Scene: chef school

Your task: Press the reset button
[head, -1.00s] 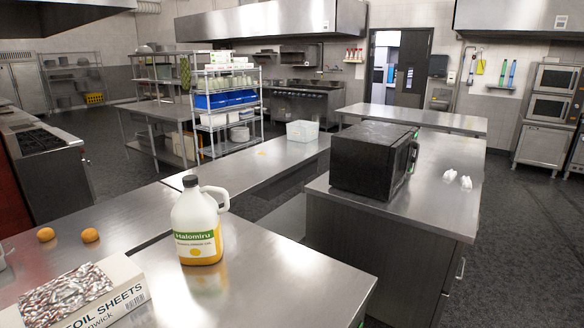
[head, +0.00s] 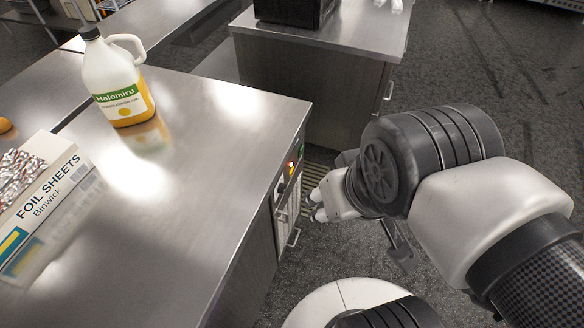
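A small control panel (head: 292,168) is on the end face of the near steel counter, just under its top edge, seen at a steep angle. It has a glowing orange-red spot (head: 290,166) and a green spot (head: 301,143). I cannot read any label, so I cannot tell which is the reset button. My gripper (head: 317,206) is right of and a little below the panel, apart from the glowing spots. Its fingertips point left toward the counter's end face. They are small and partly hidden by the wrist, so I cannot tell whether they are open or shut.
The near counter (head: 215,120) holds a jug (head: 120,85) and a foil sheets box (head: 50,200). Cabinet handles (head: 293,237) stick out below the panel. A second counter (head: 350,32) with a dark appliance (head: 290,8) stands behind. Floor to the right is open.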

